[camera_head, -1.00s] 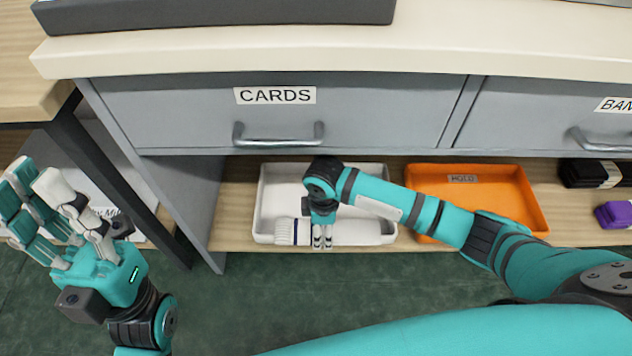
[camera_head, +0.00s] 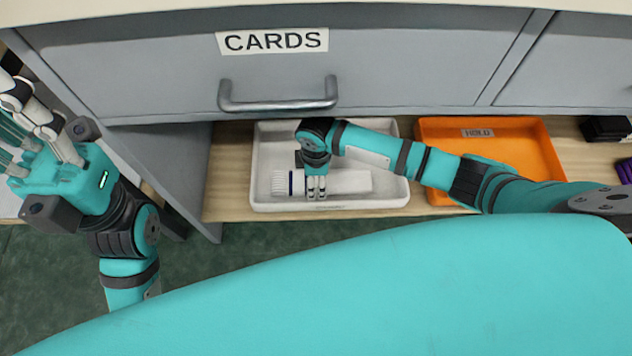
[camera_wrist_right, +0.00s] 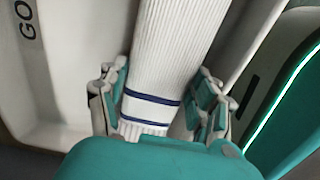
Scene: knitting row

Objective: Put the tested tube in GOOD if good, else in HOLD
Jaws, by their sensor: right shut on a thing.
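The knitted tube (camera_head: 350,181) is white and ribbed with dark blue stripes near one end. It lies lengthwise within the outline of the white tray (camera_head: 397,204); I cannot tell if it touches the tray floor. My right gripper (camera_head: 316,194) is shut on it near the striped end. The right wrist view shows the tube (camera_wrist_right: 175,55) between the fingers (camera_wrist_right: 158,105), and a tray wall with the letters "GO" (camera_wrist_right: 27,20). The orange HOLD tray (camera_head: 540,150) is to the right, partly behind my right arm. My left gripper (camera_head: 30,130) is open and empty at far left.
Both trays sit on a wooden shelf (camera_head: 232,170) under a grey drawer marked CARDS (camera_head: 275,70), whose handle (camera_head: 278,105) sticks out above the white tray. Dark items (camera_head: 605,129) and a purple item (camera_head: 626,170) lie at the right.

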